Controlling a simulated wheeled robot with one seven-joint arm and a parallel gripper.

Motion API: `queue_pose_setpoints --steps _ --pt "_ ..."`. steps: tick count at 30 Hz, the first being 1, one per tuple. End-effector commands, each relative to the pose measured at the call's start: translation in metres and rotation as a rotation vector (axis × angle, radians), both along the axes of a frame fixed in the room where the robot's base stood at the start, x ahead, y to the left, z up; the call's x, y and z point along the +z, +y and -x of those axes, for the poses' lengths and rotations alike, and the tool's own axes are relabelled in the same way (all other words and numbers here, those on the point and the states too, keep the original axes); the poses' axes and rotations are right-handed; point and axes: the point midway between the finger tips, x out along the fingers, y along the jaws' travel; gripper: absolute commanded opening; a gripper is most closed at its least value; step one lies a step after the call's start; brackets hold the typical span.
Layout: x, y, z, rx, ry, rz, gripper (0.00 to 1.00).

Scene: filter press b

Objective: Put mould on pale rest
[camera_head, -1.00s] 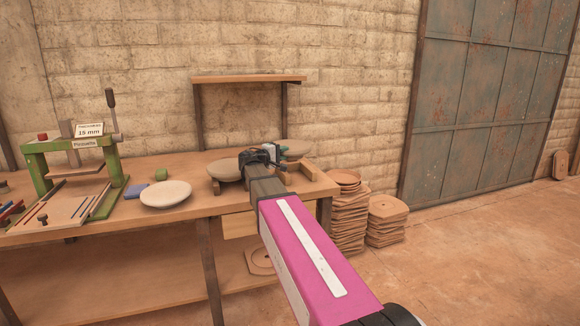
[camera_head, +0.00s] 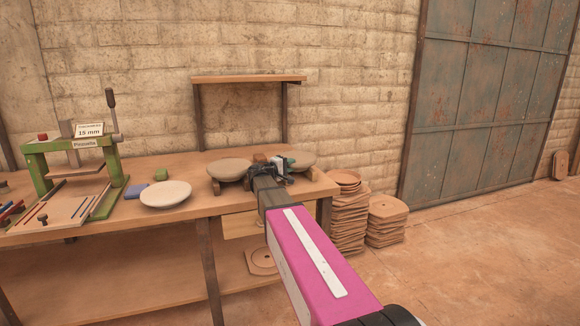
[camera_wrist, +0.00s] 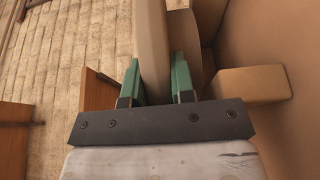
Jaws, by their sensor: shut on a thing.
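The mould (camera_head: 300,160) is a round, pale grey-brown disc held at the right end of the bench. My gripper (camera_head: 279,162) is shut on its left edge. In the wrist view, the green fingers of my gripper (camera_wrist: 158,82) stand on either side of the mould's rim (camera_wrist: 152,45). The pale rest (camera_wrist: 250,86) shows there as light wooden pieces close beside the mould. In the head view the mould is low over the rest, which is mostly hidden. I cannot tell whether they touch.
A similar round mould (camera_head: 229,168) sits on dark supports just left of my gripper. A paler disc (camera_head: 166,194) lies on the bench (camera_head: 190,212). A green press (camera_head: 75,165) stands at left. A shelf (camera_head: 248,79) is above, and stacked plates (camera_head: 349,215) stand right of the bench.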

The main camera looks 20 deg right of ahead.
Motion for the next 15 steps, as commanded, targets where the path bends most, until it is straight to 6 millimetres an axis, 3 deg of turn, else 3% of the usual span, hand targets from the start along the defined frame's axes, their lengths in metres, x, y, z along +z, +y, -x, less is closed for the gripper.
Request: queue_pose_setpoints --steps 7,8,9,10,15 --pt "-0.0015 0.0001 -0.0001 0.0 0.0 0.003 0.0" --pt "-0.0025 0.0001 0.0 0.0 0.001 0.0 0.3" --pt "-0.0023 0.0001 0.0 0.0 0.0 0.0 0.43" --pt "-0.0022 0.0001 0.0 0.0 0.0 0.0 0.49" --pt "-0.0021 0.0 0.0 0.0 0.0 0.0 0.49"
